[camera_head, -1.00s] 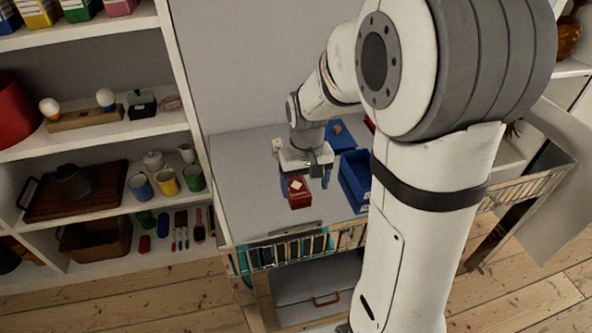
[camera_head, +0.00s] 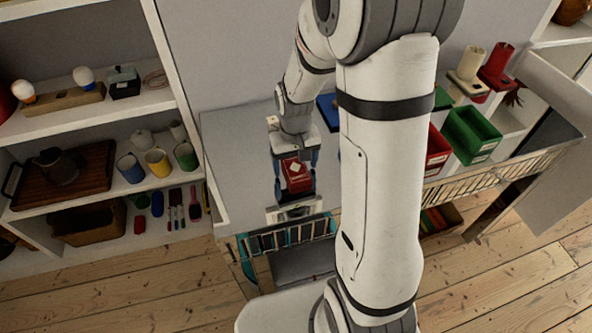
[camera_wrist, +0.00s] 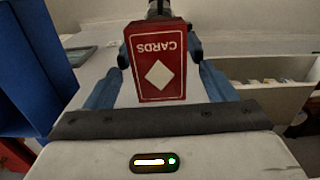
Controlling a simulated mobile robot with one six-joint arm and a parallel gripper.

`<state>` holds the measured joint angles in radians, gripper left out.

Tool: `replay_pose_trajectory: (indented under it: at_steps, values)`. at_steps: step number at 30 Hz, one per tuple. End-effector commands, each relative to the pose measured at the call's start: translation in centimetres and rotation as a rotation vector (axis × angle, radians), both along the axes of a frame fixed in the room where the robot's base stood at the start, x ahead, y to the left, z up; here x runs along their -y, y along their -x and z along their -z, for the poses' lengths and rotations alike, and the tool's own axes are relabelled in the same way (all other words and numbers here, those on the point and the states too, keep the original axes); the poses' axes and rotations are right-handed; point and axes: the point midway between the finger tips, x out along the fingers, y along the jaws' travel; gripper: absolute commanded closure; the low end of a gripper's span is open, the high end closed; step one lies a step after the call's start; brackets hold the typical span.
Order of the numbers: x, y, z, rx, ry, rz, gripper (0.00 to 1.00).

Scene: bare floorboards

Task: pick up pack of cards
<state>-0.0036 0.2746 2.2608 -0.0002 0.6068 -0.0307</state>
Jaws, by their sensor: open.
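The pack of cards (camera_head: 297,175) is a red box with a white diamond on its face, at the grey counter (camera_head: 236,150). In the wrist view the pack (camera_wrist: 157,75) shows the word CARDS upside down. My gripper (camera_head: 297,163) is open, its blue fingers on either side of the pack. In the wrist view my gripper (camera_wrist: 158,52) shows a narrow gap beside the pack on the right; contact on the left is unclear. The pack's underside is hidden, so I cannot tell whether it rests on the counter.
A pale open box (camera_head: 296,213) is at the counter's front edge; a similar box with contents (camera_wrist: 268,95) shows in the wrist view. Red (camera_head: 436,150) and green bins (camera_head: 470,133) stand right of my arm. A shelf unit (camera_head: 165,97) is on the left.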

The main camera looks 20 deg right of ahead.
Motion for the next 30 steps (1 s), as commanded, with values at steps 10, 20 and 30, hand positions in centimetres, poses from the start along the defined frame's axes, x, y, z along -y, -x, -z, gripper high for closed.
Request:
replay_pose_trajectory:
  at_steps: [10, 20, 30]
  values:
    - [0.11, -0.01, 0.56, 0.001, 0.0, 0.003, 0.26]
    - [0.14, -0.01, 0.54, 0.001, 0.0, 0.003, 0.53]
    - [0.17, -0.02, 0.52, 0.001, 0.0, 0.004, 0.72]
